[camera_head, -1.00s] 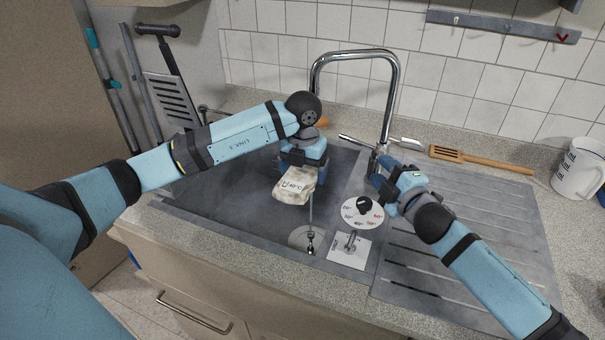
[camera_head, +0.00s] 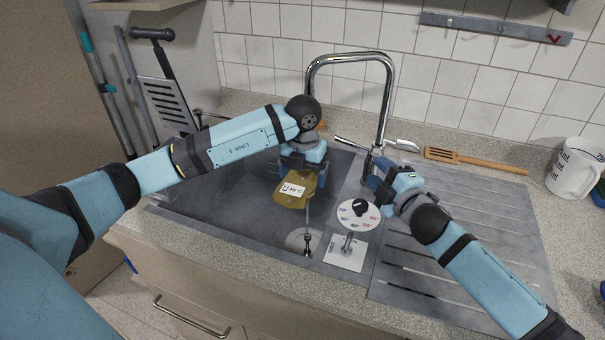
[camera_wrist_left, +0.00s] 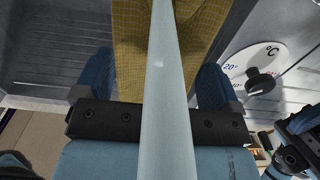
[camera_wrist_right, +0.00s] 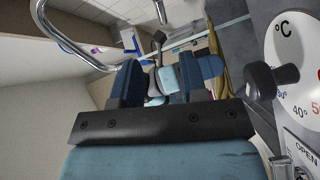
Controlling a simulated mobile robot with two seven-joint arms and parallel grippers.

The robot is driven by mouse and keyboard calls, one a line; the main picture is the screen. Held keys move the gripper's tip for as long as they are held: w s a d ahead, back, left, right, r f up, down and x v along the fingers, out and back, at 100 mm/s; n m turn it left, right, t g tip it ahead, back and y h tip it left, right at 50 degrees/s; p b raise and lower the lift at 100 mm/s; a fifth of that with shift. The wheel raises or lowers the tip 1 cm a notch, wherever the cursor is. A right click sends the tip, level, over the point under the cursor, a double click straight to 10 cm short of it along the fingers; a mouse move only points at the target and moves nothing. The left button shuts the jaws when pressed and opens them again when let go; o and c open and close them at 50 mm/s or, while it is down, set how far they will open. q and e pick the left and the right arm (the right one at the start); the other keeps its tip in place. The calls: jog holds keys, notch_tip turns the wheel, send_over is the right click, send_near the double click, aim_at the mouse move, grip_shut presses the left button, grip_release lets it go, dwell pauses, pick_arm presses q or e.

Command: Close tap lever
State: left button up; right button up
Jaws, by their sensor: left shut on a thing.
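The chrome tap (camera_head: 388,100) arches over the sink, and its thin lever (camera_head: 349,141) points left from the tap's body. My right gripper (camera_head: 374,176) is beside the tap body, a little below and right of the lever. In the right wrist view its fingers (camera_wrist_right: 167,82) are apart with nothing between them. My left gripper (camera_head: 303,168) is shut on an olive-yellow cloth (camera_head: 296,199) with a white label, held over the sink under the spout. A pale column, apparently water (camera_wrist_left: 168,60), crosses the left wrist view in front of the cloth.
A round temperature dial (camera_head: 357,213) and a drain control plate (camera_head: 345,252) sit on the ledge beside the sink basin (camera_head: 215,205). A wooden spatula (camera_head: 465,159) lies behind the ribbed drainboard (camera_head: 455,225). A white mug (camera_head: 572,172) stands at right.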

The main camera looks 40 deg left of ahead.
aim_at(353, 146)
jog(key=x, duration=1.1)
jog(key=shift+w+f, duration=0.2)
jog(key=shift+w, duration=0.2)
jog(key=shift+d, duration=0.1)
grip_shut()
